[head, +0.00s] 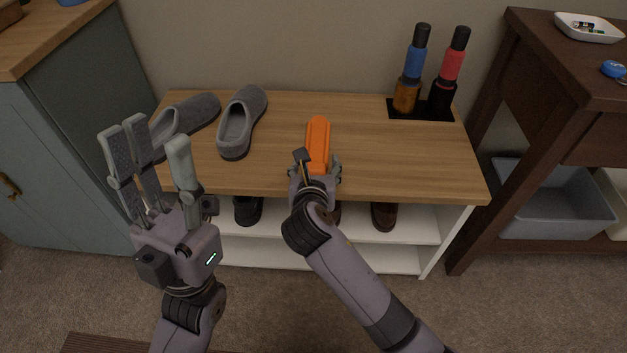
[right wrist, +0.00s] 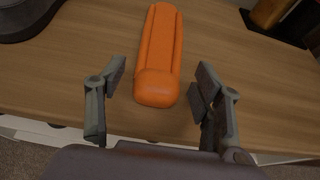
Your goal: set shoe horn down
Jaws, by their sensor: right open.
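The orange shoe horn (head: 318,140) lies on the wooden top of the shoe bench (head: 365,160), its long side running from front to back. In the right wrist view the shoe horn (right wrist: 162,55) has its rounded near end between the spread fingers of my right gripper (right wrist: 160,88), with a gap on each side. In the head view my right gripper (head: 318,166) is at the bench's front edge, and its fingers partly hide the horn's near end. My left gripper (head: 150,145) is open and empty, in front of the bench's left end.
Grey slippers (head: 241,123) sit on the bench's left part. Dark shoes (head: 384,216) are on the shelf below. Bench top right of the horn is clear.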

